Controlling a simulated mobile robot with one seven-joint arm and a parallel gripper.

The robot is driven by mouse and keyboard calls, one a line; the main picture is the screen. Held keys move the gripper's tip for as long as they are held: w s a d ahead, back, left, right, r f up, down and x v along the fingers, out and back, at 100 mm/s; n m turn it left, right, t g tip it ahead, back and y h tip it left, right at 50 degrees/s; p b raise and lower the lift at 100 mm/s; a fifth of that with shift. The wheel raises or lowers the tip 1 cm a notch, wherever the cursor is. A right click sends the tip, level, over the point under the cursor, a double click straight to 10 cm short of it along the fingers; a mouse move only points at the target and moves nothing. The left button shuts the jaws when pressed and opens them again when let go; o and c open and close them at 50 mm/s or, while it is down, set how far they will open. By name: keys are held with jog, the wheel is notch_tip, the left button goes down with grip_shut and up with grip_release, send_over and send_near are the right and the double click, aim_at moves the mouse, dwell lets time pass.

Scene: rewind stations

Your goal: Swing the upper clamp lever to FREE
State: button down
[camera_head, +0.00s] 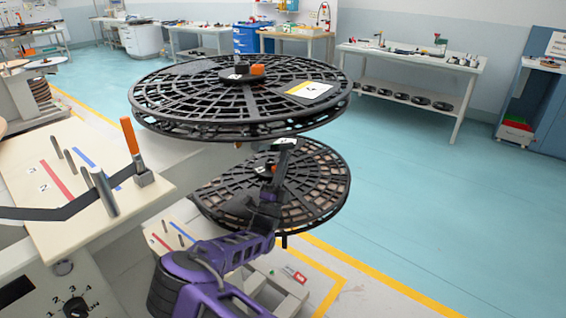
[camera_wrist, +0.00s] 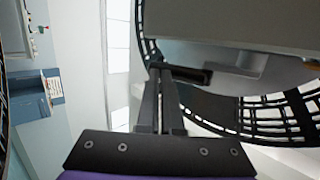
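The upper reel (camera_head: 165,100) is a large black lattice disc lying flat. Its dark hub (camera_head: 236,74) carries a short orange lever (camera_head: 257,70), which I take for the upper clamp lever; its FREE mark is not readable. My gripper (camera_head: 284,145) is below the upper reel's front rim and over the lower reel (camera_head: 325,190), apart from that orange lever. In the wrist view my gripper's fingers (camera_wrist: 160,72) are close together, with a dark flat bar (camera_wrist: 190,74) at their tips. I see no grip on it. The orange lever does not show there.
A yellow-and-white card (camera_head: 309,90) lies on the upper reel. At left, a station top (camera_head: 80,205) bears an upright orange-handled lever (camera_head: 130,137), metal posts and a dark band. A grey block (camera_wrist: 240,22) fills the wrist view's top right. The blue floor at right is clear.

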jog(key=shift+d+r+h, duration=0.1)
jog(key=shift+r+h, duration=0.2)
jog(key=shift+r, duration=0.1)
jog(key=v, duration=1.2)
jog(key=shift+f, duration=0.4)
